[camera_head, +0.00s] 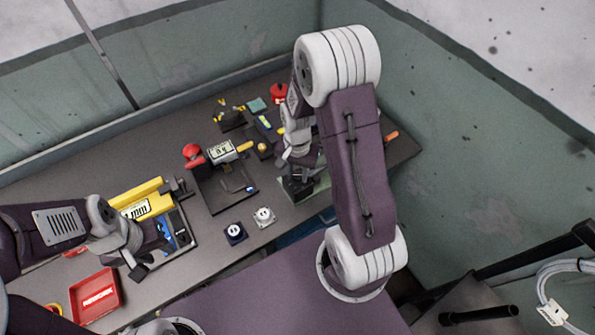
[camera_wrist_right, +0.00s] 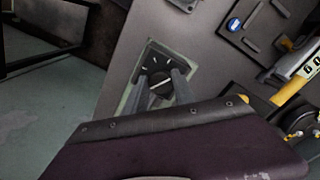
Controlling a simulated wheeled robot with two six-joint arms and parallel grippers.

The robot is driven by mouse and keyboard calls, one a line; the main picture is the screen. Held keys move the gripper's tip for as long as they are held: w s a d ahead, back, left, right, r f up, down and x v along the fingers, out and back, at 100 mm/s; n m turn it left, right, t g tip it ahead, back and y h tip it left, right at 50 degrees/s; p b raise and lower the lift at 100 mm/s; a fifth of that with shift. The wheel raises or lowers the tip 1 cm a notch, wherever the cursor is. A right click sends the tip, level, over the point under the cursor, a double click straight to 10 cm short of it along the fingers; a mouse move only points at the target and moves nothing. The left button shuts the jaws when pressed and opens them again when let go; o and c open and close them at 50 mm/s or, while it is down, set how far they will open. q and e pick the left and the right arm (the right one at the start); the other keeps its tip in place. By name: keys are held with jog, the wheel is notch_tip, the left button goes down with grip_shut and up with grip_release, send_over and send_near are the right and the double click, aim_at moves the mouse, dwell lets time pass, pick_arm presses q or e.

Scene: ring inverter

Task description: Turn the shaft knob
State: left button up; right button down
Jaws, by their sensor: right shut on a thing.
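The shaft knob (camera_wrist_right: 159,79) is a round black knob with a pale pointer line, on a dark dial with light marks. It sits on a pale green plate (camera_wrist_right: 153,55) in the right wrist view. My right gripper (camera_wrist_right: 161,88) has its two grey fingers on either side of the knob and is shut on it. In the head view my right gripper (camera_head: 298,187) points down over the same green plate (camera_head: 322,186) and hides the knob. My left gripper (camera_head: 152,260) is open and empty, by the front of a tray on the left.
A tray (camera_head: 192,238) with a yellow device (camera_head: 140,202) is near my left gripper. A red bin (camera_head: 95,296) stands at the front left. Walls close off the back and right.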

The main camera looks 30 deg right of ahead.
aim_at(297, 175)
jog(key=shift+m, duration=1.1)
jog(key=shift+w, duration=0.1)
jog(key=c, duration=1)
grip_release()
jog(key=shift+c, duration=0.2)
notch_tip(297, 175, up, 9)
